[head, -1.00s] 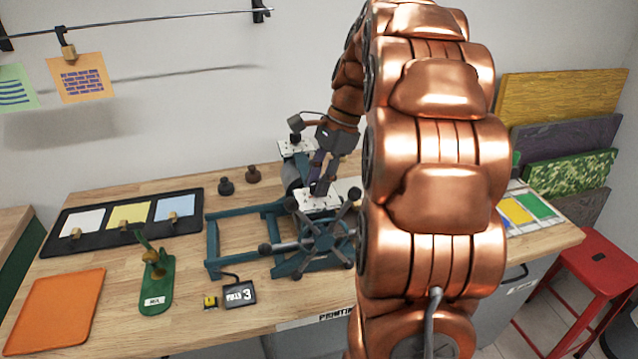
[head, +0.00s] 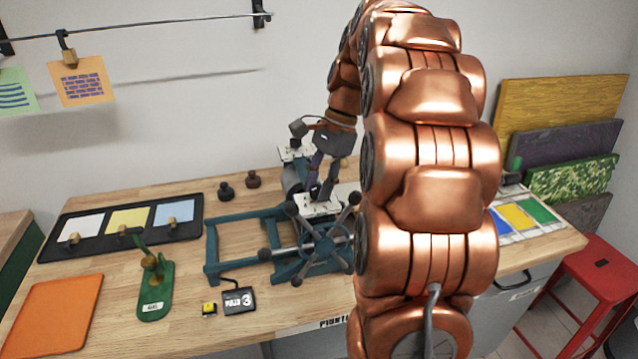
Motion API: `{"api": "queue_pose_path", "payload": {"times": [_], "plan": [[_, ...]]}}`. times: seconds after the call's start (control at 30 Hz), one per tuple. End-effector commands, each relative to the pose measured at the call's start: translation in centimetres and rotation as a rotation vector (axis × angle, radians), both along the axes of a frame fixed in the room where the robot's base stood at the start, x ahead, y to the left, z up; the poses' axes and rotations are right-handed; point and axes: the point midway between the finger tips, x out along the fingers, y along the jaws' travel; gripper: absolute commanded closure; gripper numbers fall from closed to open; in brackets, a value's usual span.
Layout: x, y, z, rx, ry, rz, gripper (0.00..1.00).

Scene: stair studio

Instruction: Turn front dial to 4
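The press (head: 240,215) has a teal frame and a large spoked handwheel (head: 325,243). A white plate (head: 318,208) sits on its near roller end, where the front dial is; the dial itself is mostly hidden by my fingers, and its setting cannot be read. My gripper (head: 322,190) points down at this plate, its two fingers a little apart around the dial's place. Whether they are shut on the dial is too small to tell. A second white plate (head: 290,153) lies farther back, partly covered by my wrist.
A small dark box (head: 239,300) with white lettering, a yellow tape measure (head: 209,309), a green stand (head: 156,290) and an orange sheet (head: 55,315) lie at the front left. A red stool (head: 590,275) is at right.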

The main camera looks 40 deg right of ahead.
Motion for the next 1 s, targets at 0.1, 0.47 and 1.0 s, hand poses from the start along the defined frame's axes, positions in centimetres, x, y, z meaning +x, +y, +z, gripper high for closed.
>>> {"api": "queue_pose_path", "payload": {"times": [0.1,0.47,1.0], "plan": [[0.01,0.00,0.01,0.000,-0.001,0.000,0.49],[0.02,0.01,0.04,0.000,-0.001,0.000,0.45],[-0.22,-0.03,0.40,-0.003,-0.002,-0.218,0.45]]}}
